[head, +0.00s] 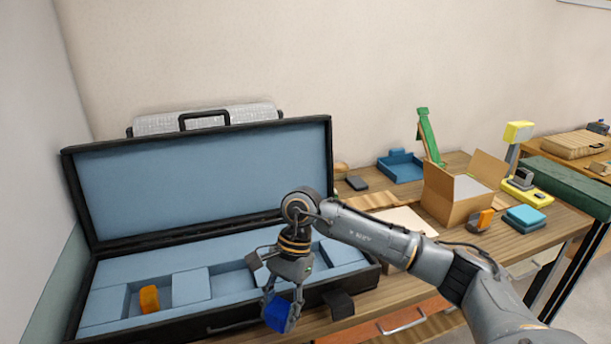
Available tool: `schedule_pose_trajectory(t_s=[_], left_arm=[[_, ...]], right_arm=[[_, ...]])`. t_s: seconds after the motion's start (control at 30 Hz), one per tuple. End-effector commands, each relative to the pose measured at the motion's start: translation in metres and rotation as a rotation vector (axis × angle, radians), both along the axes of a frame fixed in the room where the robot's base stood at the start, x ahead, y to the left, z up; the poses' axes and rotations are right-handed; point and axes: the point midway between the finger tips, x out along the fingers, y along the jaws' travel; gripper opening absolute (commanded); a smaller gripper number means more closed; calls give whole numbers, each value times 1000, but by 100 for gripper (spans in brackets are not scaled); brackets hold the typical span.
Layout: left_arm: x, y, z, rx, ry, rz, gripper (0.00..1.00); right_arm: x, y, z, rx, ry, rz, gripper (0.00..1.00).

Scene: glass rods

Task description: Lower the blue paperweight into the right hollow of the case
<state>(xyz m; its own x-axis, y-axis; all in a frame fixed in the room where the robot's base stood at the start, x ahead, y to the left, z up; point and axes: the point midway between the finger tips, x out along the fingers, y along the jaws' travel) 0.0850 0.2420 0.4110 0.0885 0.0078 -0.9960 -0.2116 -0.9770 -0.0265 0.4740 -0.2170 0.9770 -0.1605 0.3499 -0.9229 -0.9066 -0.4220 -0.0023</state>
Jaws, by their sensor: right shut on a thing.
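The black case (68,165) lies open on the table with a blue foam lining and its lid raised at the back. An orange block (149,299) sits in the left hollow. A middle hollow (232,281) looks empty. The right part of the foam is partly hidden behind my right gripper and arm. My right gripper (283,302) points down over the front of the case and is shut on the blue paperweight (279,314). The paperweight is tilted and shows in front of the case's front edge. My left gripper is not in view.
A small dark block (339,304) is at the case's front right. To the right stand an open cardboard box (447,206), a blue tray (401,172), a green stand (430,138), a yellow device (526,194) and teal blocks (525,218). A wall is close on the left.

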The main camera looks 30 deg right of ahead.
Motion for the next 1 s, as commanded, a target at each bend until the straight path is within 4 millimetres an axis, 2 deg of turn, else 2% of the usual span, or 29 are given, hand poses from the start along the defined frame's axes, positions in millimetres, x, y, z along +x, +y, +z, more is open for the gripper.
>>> schedule_pose_trajectory(t_s=[0.03, 0.2, 0.5, 0.7, 0.9, 1.0], left_arm=[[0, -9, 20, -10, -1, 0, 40], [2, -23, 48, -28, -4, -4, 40], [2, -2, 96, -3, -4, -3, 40], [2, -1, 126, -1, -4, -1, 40], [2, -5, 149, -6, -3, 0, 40], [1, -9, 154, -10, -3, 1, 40]], right_arm=[[9, -6, 17, 3, 2, -126, 1], [42, -27, 41, 2, 1, -547, 1], [90, -74, 84, 2, 1, -1218, 1], [116, -110, 113, 3, 2, -1639, 1], [134, -144, 135, 3, 2, -1974, 1], [138, -154, 140, 4, 4, -2075, 1]])
